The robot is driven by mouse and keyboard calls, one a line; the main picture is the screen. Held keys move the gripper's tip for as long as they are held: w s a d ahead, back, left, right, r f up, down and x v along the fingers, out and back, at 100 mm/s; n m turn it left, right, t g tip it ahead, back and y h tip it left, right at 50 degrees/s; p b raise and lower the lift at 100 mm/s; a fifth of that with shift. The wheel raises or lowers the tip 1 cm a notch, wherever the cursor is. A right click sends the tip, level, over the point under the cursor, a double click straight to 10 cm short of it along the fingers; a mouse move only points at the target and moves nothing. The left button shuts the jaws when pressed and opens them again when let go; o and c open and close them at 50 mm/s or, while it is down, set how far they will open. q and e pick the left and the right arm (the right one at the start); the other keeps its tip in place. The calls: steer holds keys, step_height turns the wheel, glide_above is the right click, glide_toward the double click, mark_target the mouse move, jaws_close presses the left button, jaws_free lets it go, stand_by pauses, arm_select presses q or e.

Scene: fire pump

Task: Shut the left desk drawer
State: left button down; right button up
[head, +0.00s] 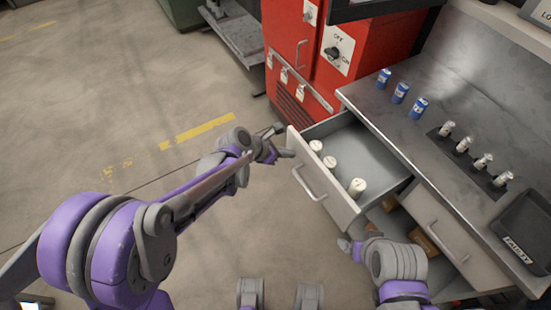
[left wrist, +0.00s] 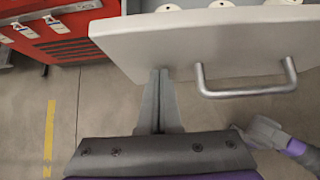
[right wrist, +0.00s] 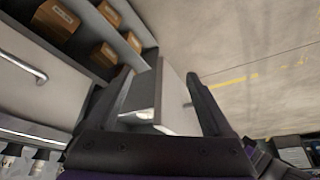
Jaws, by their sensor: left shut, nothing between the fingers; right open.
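The left desk drawer (head: 325,191) is pulled out from the desk, with several white cylindrical items inside. Its front panel and bar handle (head: 309,183) face the lower left. My left gripper (head: 280,143) is shut and empty by the far left corner of the drawer front. In the left wrist view its fingertips (left wrist: 158,72) are at the lower edge of the drawer front (left wrist: 200,42), left of the handle (left wrist: 246,92); contact is unclear. My right gripper (head: 357,242) is low, near the drawer's near side. In the right wrist view it is open (right wrist: 160,85), with the drawer (right wrist: 158,100) showing between its fingers.
The desk top (head: 400,125) holds blue cans (head: 400,92), several small bottles in a holder (head: 463,147) and a dark tray (head: 528,232). A closed right drawer (head: 440,228) and a shelf with cardboard boxes (right wrist: 108,52) are beside it. A red cabinet (head: 300,60) stands behind. Floor at left is clear.

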arm_select(q)
steer(key=w+d, duration=0.4)
steer(key=d, duration=0.1)
steer(key=w+d, duration=0.4)
steer(key=d, duration=0.2)
steer(key=w+d, duration=0.4)
steer(key=d, duration=0.2)
steer(key=shift+w+b, duration=0.15)
steer(key=shift+b, duration=0.15)
steer(key=shift+w+d, duration=0.3)
steer(key=shift+d, duration=0.1)
steer(key=shift+r, duration=0.15)
